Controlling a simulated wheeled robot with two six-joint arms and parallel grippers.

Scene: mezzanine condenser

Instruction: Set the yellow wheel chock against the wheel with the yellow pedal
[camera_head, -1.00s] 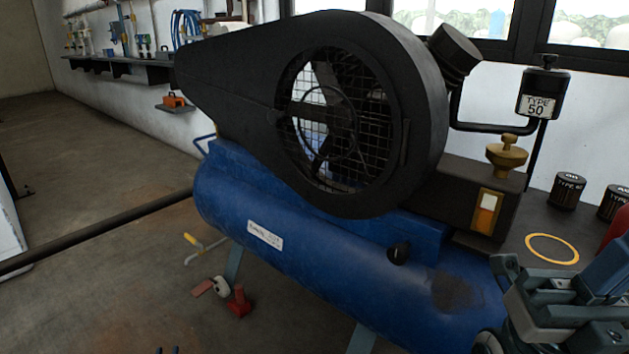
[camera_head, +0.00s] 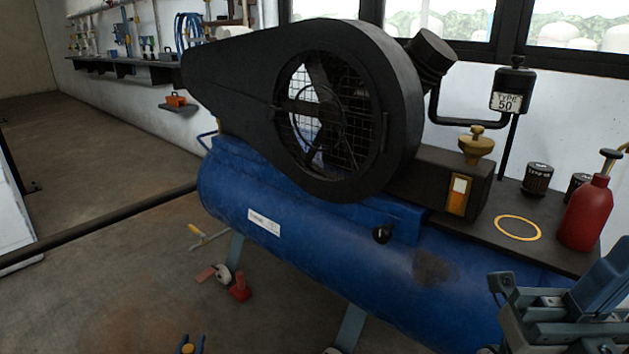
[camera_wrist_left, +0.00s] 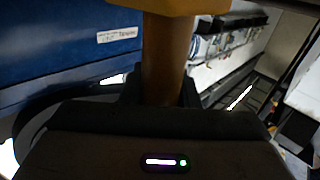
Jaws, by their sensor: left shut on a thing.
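My left gripper (camera_head: 188,347) shows at the bottom edge of the head view, over the floor. It is shut on the yellow wheel chock, whose orange-yellow grip (camera_wrist_left: 163,60) stands between the fingers in the left wrist view. A wider yellow part (camera_wrist_left: 170,6) is cut off at the top there. In the head view a yellow pedal-like piece (camera_head: 194,229) on a thin bar shows beyond the blue tank; its wheel is not clear. A pale wheel (camera_head: 222,273) with a red pedal (camera_head: 206,274) stands nearer. My right gripper (camera_head: 550,310) is at the bottom right, its jaws unclear.
A blue tank (camera_head: 300,240) on legs carries a black belt guard (camera_head: 240,85). A red block (camera_head: 240,288) lies by the pale wheel. A red bottle (camera_head: 585,213) and a yellow ring (camera_head: 518,228) are on the dark top at right. Floor at left is mostly clear.

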